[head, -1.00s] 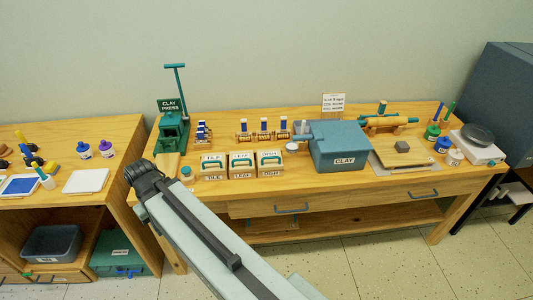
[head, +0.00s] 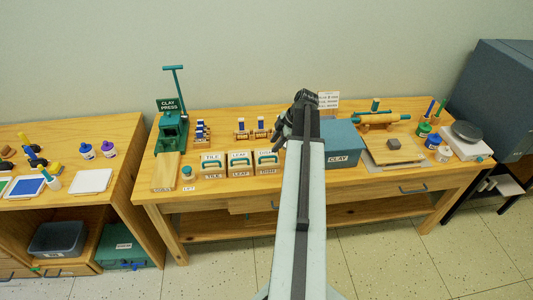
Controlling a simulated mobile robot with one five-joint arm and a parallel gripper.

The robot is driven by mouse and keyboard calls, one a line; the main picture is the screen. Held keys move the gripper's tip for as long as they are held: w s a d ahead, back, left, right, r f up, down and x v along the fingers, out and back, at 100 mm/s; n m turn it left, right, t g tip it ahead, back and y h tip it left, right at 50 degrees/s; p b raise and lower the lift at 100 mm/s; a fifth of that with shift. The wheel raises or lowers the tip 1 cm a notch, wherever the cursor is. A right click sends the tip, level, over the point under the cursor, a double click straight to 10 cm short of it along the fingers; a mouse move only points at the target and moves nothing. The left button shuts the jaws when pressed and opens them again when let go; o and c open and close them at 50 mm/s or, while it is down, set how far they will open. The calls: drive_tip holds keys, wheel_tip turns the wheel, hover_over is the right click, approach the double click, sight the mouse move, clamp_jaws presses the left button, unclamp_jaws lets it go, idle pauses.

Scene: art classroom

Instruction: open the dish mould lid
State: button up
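The dish mould (head: 267,170) is the rightmost of three small wooden boxes near the front of the table. Its pale lid (head: 266,157) lies shut on top, with a dark green handle. My gripper (head: 283,131) is just behind and to the right of the dish mould, above the table. My arm reaches in from the bottom of the view. The fingers are dark, small and partly hidden by my arm, so I cannot tell if they are open. I see nothing held.
The leaf mould (head: 240,171) and tile mould (head: 213,172) stand close on the left. The blue-grey clay box (head: 343,155) stands to the right, partly behind my arm. The green clay press (head: 172,130) is at the far left. Stamps (head: 240,131) stand behind the moulds.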

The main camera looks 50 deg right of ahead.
sight(268, 157)
drive_tip(key=b+x, duration=0.7)
drive_tip(key=x, duration=0.1)
drive_tip(key=shift+r, duration=0.1)
clamp_jaws()
idle(1.0)
